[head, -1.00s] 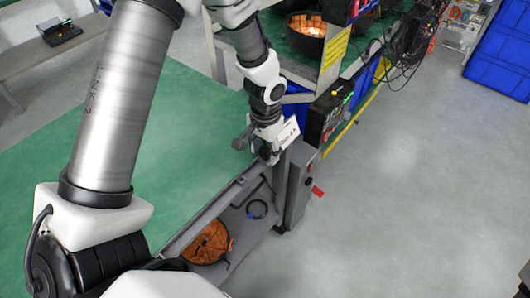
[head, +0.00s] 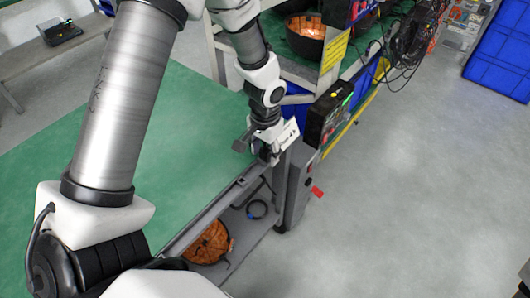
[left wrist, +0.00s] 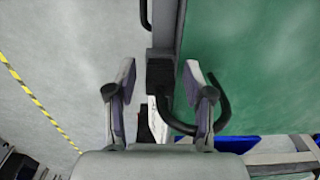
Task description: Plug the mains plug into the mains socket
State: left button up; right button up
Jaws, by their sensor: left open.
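My left gripper (head: 264,152) is over the top of a grey post (head: 297,180) at the end of the bench in the head view. In the left wrist view my left gripper (left wrist: 158,85) is open, its two fingers apart on either side of a black block (left wrist: 159,74). A black cable (left wrist: 222,108) curves beside the block and passes behind the right finger. The block may be the mains plug, but I cannot tell for sure. I cannot make out the mains socket. My right gripper is not in view.
A white label (head: 287,135) stands beside the gripper. An orange-lined bowl (head: 208,243) and a coiled cable (head: 257,209) lie on the grey shelf below. A red part (head: 317,192) sticks out from the post. A rack device (head: 329,112) stands behind. Floor to the right is clear.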

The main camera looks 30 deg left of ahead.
pick_arm(q)
grip_shut()
jog(key=shift+r+p, duration=2.9)
jog(key=shift+r, duration=0.1)
